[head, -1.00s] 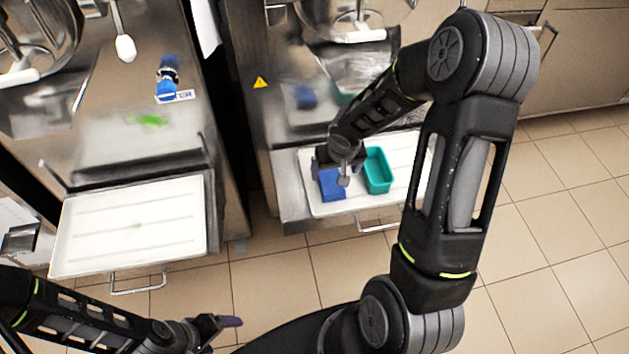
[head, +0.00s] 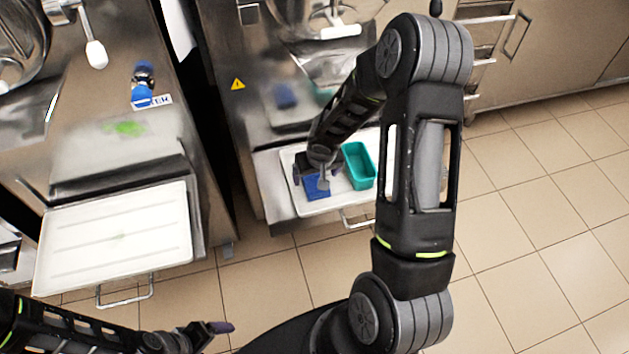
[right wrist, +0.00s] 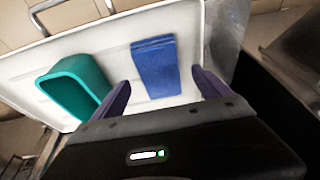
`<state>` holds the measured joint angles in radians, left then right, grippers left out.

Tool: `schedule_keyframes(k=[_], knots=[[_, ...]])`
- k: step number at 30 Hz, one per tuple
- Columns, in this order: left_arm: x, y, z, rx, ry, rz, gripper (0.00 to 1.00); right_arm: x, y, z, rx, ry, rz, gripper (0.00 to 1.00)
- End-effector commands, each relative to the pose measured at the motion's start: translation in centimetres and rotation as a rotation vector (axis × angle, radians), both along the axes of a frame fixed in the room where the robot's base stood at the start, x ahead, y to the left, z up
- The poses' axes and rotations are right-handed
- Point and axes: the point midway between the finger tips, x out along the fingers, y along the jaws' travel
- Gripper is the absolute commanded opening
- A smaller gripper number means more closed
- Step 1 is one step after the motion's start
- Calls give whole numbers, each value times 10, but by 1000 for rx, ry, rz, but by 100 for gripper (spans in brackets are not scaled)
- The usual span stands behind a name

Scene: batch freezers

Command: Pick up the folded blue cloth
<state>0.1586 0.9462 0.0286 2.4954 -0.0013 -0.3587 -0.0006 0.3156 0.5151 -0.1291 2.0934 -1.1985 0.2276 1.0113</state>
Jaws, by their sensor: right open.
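The folded blue cloth (head: 316,187) lies flat on the white tray at the front of the right machine. In the right wrist view the cloth (right wrist: 156,66) lies ahead of and between the two fingers. My right gripper (head: 312,184) is over the cloth in the head view and hides part of it. In the right wrist view my right gripper (right wrist: 160,86) is open with nothing between its fingertips; whether they touch the tray I cannot tell. My left gripper (head: 215,329) is at the bottom of the head view, away from the cloth; its jaw opening is unclear.
A teal bin (head: 359,166) stands on the same white tray (head: 318,208), right of the cloth in the head view. An empty white tray (head: 118,240) is on the left machine. A blue-capped bottle (head: 143,85) stands on that machine. Tiled floor is clear at right.

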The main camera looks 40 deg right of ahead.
Motion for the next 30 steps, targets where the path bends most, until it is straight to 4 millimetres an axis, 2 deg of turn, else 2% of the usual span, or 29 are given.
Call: schedule_keyframes(k=[3,6,24,30], knots=[[0,0,-4,0,0,0,83,5,-1,-18,1,2,0,87],[0,0,-5,0,0,0,83,7,-3,-24,-1,0,-1,87],[0,0,-4,0,0,0,83,7,-3,-23,0,0,-1,87],[0,0,-4,0,0,0,83,7,-3,-23,0,0,-1,71]])
